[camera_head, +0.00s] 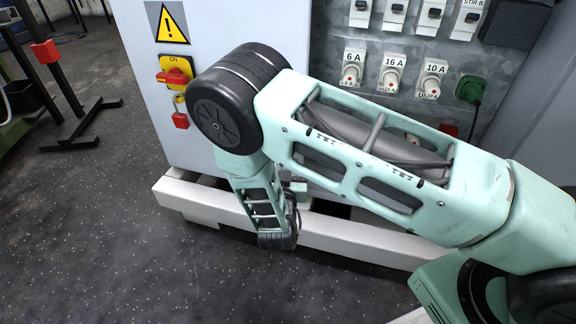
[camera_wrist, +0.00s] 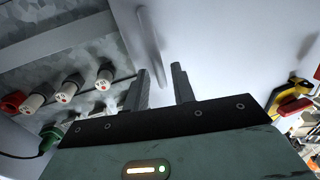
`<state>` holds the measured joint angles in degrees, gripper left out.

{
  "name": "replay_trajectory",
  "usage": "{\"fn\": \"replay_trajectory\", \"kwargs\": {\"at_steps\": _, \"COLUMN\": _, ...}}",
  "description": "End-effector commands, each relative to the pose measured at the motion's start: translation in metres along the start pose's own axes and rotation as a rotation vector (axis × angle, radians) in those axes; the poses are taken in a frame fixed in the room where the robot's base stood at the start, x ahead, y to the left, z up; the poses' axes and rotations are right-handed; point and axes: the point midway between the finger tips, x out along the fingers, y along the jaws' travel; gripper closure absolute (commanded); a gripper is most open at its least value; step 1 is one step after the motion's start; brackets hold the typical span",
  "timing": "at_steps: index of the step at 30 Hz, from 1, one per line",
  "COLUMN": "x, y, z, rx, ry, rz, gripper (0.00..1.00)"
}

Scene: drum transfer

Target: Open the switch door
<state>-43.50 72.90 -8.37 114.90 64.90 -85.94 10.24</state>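The white switch door (camera_head: 136,87) is the flat panel at the left of the cabinet in the head view, with a warning sign on it. It also fills the upper right of the wrist view (camera_wrist: 235,45). A slim grey bar handle (camera_wrist: 150,45) stands out from it near the edge beside the socket panel. My gripper (camera_wrist: 161,83) is open, its two dark fingers apart with nothing visible between them. The fingertips point towards the door, just below the bar in the picture; I cannot tell whether they touch. My arm hides the handle and fingers in the head view.
A red and yellow switch (camera_head: 175,72) with a red padlock juts from the white panel. Fuses and a green plug (camera_head: 471,89) sit on the grey metal panel (camera_head: 330,40). A pale base beam (camera_head: 345,232) runs along the bottom. Floor at the left front is clear.

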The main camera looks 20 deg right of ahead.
Motion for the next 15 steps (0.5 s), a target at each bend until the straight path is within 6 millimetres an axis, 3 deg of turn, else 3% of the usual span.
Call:
{"fn": "replay_trajectory", "kwargs": {"at_steps": 6, "x": 0.021, "y": 0.000, "z": 0.001, "rx": 0.002, "ry": 0.000, "rz": 0.000, "gripper": 0.74}}
{"fn": "replay_trajectory", "kwargs": {"at_steps": 15, "x": 0.024, "y": 0.000, "z": 0.000, "rx": 0.001, "ry": 0.000, "rz": 0.000, "gripper": 0.74}}
